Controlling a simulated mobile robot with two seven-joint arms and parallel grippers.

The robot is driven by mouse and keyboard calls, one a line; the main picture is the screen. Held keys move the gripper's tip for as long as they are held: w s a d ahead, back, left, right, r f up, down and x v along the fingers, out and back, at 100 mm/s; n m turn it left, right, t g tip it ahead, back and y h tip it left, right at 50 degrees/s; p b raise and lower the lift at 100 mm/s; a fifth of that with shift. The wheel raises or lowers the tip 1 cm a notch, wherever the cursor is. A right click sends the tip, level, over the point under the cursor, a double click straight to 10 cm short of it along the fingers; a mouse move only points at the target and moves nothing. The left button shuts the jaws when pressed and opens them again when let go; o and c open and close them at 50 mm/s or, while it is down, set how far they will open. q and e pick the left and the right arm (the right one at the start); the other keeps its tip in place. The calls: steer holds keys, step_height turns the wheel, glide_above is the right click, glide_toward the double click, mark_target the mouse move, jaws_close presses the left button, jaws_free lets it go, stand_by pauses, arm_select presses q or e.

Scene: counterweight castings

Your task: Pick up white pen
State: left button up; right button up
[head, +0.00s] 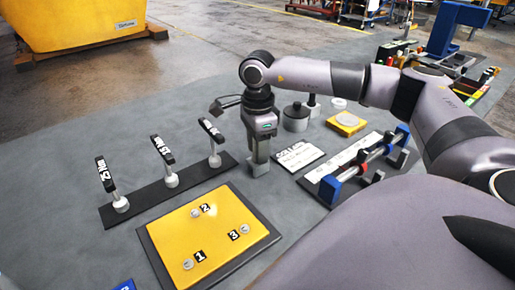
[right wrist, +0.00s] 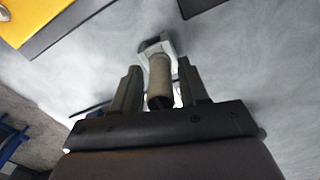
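I cannot make out a white pen for certain in either view. My right gripper (head: 259,170) points down close to the grey mat, between the black strip with three posts and a white lettered card. In the right wrist view its two dark fingers (right wrist: 158,84) stand apart. A pale grey-tan cylinder (right wrist: 160,78) lies between them, with a narrow gap showing on each side. A lighter angular piece (right wrist: 153,48) shows at the cylinder's far end. In the head view the gripper hides what is between its fingers. My left gripper is not in view.
The black strip (head: 147,201) bears three white posts with labelled black tops. A yellow numbered board (head: 219,229) lies in front. The white card (head: 299,154), a blue-ended rack (head: 330,190) and a dark round weight (head: 296,118) are to the right. The mat's left side is clear.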

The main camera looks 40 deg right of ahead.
jaws_close()
steer(key=shift+r, duration=0.1)
